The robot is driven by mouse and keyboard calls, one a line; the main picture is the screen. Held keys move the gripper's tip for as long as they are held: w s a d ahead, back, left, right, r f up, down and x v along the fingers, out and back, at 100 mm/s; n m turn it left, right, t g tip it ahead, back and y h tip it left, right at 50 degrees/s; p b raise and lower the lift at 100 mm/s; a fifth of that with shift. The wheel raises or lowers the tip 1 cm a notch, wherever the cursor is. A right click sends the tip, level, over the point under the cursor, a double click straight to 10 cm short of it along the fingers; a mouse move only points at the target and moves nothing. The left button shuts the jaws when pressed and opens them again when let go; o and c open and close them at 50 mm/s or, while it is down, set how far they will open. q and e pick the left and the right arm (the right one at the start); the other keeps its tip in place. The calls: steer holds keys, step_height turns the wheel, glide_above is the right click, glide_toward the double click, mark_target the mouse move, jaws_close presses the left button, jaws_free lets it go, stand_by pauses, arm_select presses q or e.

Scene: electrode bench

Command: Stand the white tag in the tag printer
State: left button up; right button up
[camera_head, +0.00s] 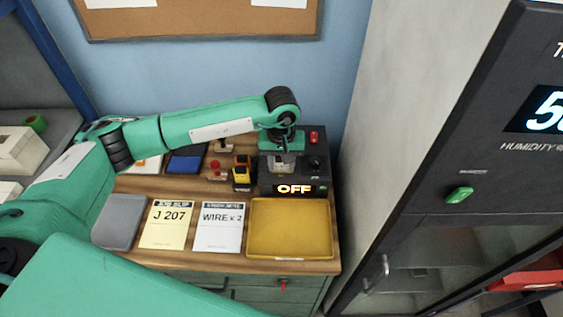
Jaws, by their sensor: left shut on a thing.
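My left gripper (281,162) points down over the black machine (312,164) with the lit OFF sign at the back right of the bench. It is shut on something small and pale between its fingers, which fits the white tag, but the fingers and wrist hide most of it. I cannot tell whether it touches the machine. No printer label is readable; this machine may be the tag printer, but I cannot be sure. My right gripper is not in view.
A yellow tray (290,252) lies in front of the machine. A yellow-and-black device (242,173) stands close left of the gripper. A white WIRE x 2 card (219,239), a yellow J 207 slip (167,236) and a grey pad (119,235) lie along the front. A dark cabinet (425,235) stands right.

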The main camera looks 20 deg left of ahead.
arm_select(q)
steer(key=o, duration=0.9)
steer(key=shift+o, duration=0.2)
steer(key=shift+w+r+b, duration=0.1)
steer(key=shift+r+b, duration=0.25)
steer(key=shift+r, duration=0.2)
step_height(320, 180, up, 11)
steer(key=b, duration=0.4)
steer(key=shift+r, duration=0.9)
